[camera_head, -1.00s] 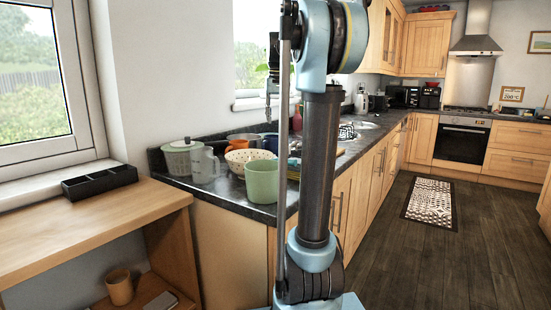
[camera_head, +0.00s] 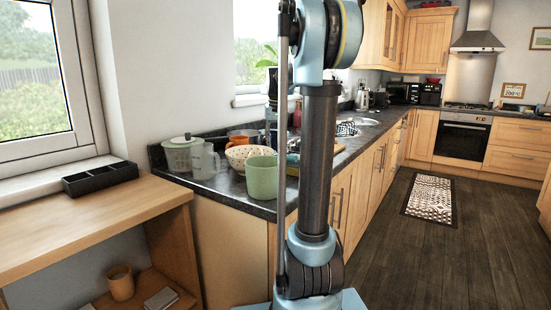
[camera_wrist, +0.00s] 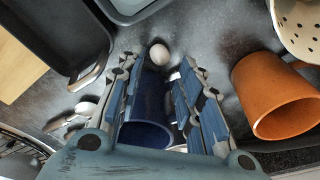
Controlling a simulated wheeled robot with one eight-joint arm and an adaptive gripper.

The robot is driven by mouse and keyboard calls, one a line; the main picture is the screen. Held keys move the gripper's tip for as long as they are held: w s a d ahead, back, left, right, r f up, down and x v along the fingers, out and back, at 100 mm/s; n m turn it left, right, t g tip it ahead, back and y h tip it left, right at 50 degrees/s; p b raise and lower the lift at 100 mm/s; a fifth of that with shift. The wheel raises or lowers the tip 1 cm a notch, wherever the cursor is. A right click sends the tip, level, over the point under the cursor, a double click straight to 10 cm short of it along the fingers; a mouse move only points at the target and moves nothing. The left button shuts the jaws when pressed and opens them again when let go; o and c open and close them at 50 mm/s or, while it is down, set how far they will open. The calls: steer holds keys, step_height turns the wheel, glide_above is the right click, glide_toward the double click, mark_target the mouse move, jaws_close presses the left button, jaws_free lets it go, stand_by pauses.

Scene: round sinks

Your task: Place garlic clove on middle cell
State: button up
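A small whitish rounded piece, likely the garlic clove (camera_wrist: 159,54), lies on the dark counter (camera_wrist: 215,50) in the wrist view. My gripper (camera_wrist: 158,66) is open above the counter, with the clove between its fingertips in the picture; I see no contact. A dark blue cup (camera_wrist: 148,115) shows between the fingers, nearer the palm. In the head view my gripper (camera_head: 272,105) is partly hidden behind my arm, and I cannot make out the clove. A black box with three cells (camera_head: 100,178) sits on the wooden shelf top at left; its middle cell looks empty.
Another whitish piece (camera_wrist: 85,108) lies at left. A green cup (camera_head: 262,178) stands at the counter's front. The wooden top (camera_head: 110,212) is clear before the box.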

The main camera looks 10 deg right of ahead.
steer(key=shift+w+f, duration=0.2)
steer(key=shift+f, duration=2.1)
steer(key=shift+c, duration=0.5)
steer(key=c, duration=0.4)
steer(key=shift+c, duration=0.3)
step_height(320, 180, up, 18)
